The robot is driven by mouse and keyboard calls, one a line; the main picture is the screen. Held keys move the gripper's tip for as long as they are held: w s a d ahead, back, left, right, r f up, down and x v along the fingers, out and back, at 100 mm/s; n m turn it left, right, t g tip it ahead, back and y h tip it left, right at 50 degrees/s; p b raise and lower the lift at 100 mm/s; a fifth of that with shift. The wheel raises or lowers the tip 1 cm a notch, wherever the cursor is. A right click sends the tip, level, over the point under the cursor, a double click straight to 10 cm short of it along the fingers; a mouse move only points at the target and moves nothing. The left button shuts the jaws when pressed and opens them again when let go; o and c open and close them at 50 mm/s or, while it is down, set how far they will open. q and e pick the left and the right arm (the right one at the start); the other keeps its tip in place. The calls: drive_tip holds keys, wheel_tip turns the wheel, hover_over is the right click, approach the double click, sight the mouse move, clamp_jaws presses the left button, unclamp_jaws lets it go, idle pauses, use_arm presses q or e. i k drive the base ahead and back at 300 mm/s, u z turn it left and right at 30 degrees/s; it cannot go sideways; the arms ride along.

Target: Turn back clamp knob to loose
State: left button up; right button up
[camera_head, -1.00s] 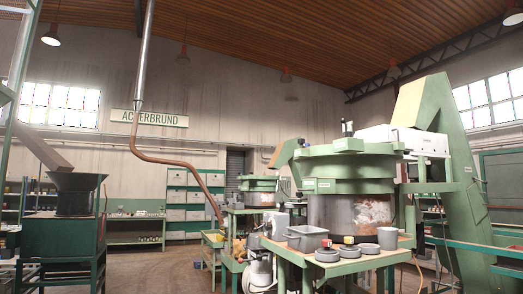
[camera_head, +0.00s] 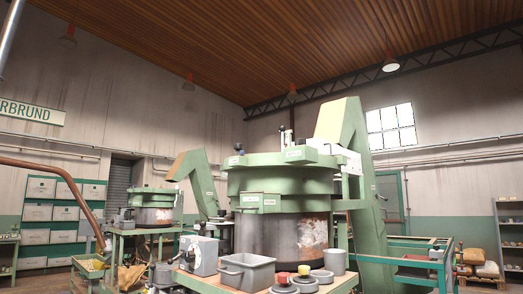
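A large green nut hopper (camera_head: 284,180) stands right of centre in the head view, with a cloudy clear drum (camera_head: 285,236) below its green rim. Pale contents show through the drum wall. A small dark knob-like part (camera_head: 238,147) sits on the rim's left side. A taller dark and light fitting (camera_head: 286,138) stands on top. I cannot tell which of these, if either, is the back clamp knob, or how it is turned. Neither of my grippers is in view.
The hopper's table holds a grey bin (camera_head: 246,272), a grey box (camera_head: 199,255) and several dark round pieces near a red button (camera_head: 303,270). A second green hopper (camera_head: 154,200) stands behind on the left. Green rails (camera_head: 412,262) stand at right.

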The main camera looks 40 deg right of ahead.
sight(238, 147)
drive_tip(key=z, duration=0.75)
drive_tip(key=i, duration=0.75)
drive_tip(key=z, duration=0.95)
